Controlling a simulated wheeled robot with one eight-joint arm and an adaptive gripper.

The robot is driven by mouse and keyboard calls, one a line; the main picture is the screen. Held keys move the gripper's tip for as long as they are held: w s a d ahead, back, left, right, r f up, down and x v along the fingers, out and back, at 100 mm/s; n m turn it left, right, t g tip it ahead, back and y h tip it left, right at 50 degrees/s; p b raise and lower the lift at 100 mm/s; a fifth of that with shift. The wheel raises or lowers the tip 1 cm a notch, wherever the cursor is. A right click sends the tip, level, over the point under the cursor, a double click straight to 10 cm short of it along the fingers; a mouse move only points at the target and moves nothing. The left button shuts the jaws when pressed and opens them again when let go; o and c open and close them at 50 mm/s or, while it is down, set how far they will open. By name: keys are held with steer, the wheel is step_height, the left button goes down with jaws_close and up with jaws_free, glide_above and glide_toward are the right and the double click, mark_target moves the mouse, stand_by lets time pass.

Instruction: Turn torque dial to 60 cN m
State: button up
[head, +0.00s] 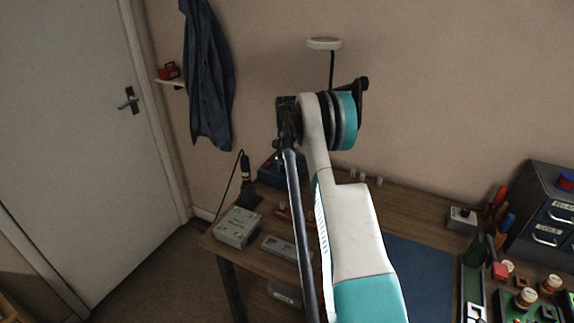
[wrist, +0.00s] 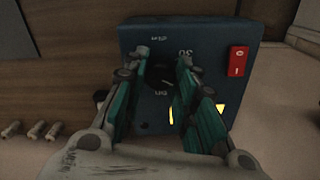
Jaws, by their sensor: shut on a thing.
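The torque dial (wrist: 160,74) is a dark round knob on the face of a dark blue box (wrist: 208,38) in the wrist view. My gripper (wrist: 163,60) has its two green-padded fingers on either side of the knob and is shut on it. Upside-down markings show around the dial, with "30" legible at the upper right. The marking below the knob is hard to read, and the fingers hide part of the scale. I cannot tell the exact setting. In the head view the box (head: 268,172) is partly hidden behind my arm.
A red rocker switch (wrist: 237,61) is on the box, right of the dial. A yellow lit patch (wrist: 220,110) shows beside the right finger. Small pale pegs (wrist: 33,130) lie left. A grey device (head: 237,227) sits on the bench's left end; a blue mat (head: 418,265) lies right.

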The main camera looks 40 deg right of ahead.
steer(key=o, duration=1.1)
steer(key=shift+r, duration=0.1)
step_height(320, 180, up, 12)
steer(key=shift+f, duration=0.1)
